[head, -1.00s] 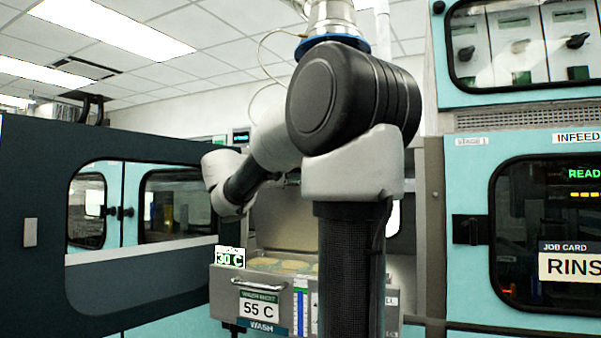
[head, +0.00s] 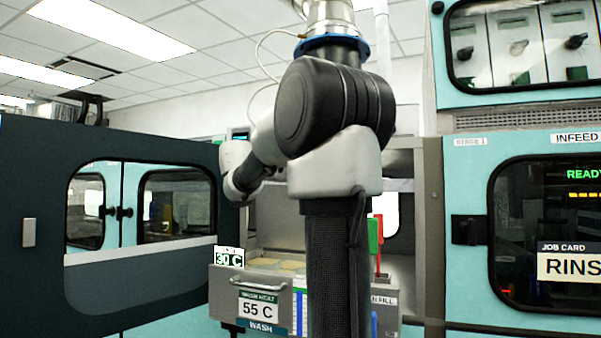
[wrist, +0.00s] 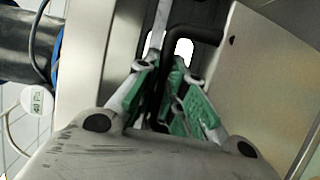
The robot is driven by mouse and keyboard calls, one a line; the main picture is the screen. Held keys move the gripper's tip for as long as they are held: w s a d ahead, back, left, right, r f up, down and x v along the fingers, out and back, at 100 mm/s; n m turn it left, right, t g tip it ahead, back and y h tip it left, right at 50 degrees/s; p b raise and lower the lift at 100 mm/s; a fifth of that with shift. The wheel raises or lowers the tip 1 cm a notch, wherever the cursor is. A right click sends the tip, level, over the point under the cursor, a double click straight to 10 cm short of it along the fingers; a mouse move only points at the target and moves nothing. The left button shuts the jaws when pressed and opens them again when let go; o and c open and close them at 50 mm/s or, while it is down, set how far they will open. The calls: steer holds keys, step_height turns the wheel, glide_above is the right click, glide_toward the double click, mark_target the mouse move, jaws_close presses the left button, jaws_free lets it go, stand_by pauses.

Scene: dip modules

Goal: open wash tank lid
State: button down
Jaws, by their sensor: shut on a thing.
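The wash tank (head: 222,283) is a grey metal box with WASH and 55 C labels and a bar handle on its front. Its top is uncovered in the head view, with pale yellowish contents showing inside. A grey metal panel, seemingly the raised lid (head: 280,228), stands behind the opening, partly hidden by my arm. My gripper is hidden behind my arm in the head view. In the wrist view, my gripper (wrist: 170,100) has green-padded fingers closed around a black bent handle (wrist: 195,33) beside a brushed metal surface (wrist: 262,75).
A teal cabinet with a RINS job card (head: 568,262) is at right. Red and green upright pieces (head: 375,235) show just right of my arm.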

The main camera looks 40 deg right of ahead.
steer(key=d, duration=0.1)
steer(key=w+d, duration=0.1)
steer(key=d, duration=0.1)
steer(key=shift+w+f, duration=0.15)
steer(key=shift+f, duration=0.1)
steer(key=c, duration=1.5)
jaws_free()
steer(key=a, duration=0.8)
steer(key=a+r, duration=0.1)
steer(key=a, duration=0.3)
steer(key=shift+f, duration=0.1)
